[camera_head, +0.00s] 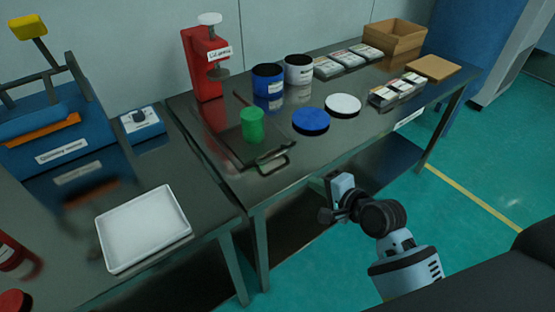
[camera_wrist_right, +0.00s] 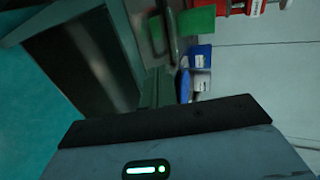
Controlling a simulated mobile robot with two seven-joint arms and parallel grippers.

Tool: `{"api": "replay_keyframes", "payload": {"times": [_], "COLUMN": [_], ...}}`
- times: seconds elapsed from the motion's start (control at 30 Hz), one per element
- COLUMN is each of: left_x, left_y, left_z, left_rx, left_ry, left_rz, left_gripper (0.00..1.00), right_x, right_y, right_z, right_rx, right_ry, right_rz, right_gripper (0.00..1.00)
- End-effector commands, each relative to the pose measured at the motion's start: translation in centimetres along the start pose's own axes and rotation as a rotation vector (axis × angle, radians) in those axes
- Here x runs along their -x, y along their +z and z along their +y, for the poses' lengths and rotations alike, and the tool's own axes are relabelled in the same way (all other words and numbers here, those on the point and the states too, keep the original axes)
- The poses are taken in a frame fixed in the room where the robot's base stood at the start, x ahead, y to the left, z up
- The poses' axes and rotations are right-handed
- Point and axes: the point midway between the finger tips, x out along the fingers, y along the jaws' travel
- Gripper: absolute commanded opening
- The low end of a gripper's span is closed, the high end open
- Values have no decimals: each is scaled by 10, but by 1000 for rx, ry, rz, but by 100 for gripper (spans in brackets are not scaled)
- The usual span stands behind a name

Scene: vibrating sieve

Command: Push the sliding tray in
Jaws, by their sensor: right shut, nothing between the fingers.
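The sliding tray (camera_head: 232,147) is a dark flat plate on the right-hand table, with a metal handle (camera_head: 274,164) at the table's front edge. A green cylinder (camera_head: 252,125) stands on the tray. My right gripper (camera_head: 328,200) is shut and empty, in front of the table, to the right of and lower than the handle, apart from it. In the right wrist view the handle (camera_wrist_right: 170,35) shows near the top, beside the green cylinder (camera_wrist_right: 197,22); my gripper body fills the bottom. My left gripper is not in view.
A red clamp-like device (camera_head: 205,65) stands behind the tray. Blue (camera_head: 268,80) and white containers, blue (camera_head: 310,121) and white lids sit to its right. A white shallow tray (camera_head: 144,228) lies on the left table. The floor before the right-hand table is clear.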

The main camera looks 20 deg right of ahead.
Motion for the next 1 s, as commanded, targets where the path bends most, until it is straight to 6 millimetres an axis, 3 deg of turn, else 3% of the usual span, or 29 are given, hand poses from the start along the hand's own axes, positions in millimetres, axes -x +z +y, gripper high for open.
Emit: {"api": "replay_keyframes", "payload": {"times": [0.27, 0.8, 1.0], "left_x": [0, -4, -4], "left_y": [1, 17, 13], "left_z": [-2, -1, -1], "left_rx": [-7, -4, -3], "left_ry": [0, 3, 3], "left_rz": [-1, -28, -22], "left_gripper": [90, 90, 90], "right_x": [-9, -101, -123], "right_y": [0, 0, -1], "right_z": [-1, 1, -16], "right_rx": [-1, 1, 2], "right_ry": [-2, 1, -2], "right_rz": [0, 0, 2], "right_gripper": [0, 0, 0]}}
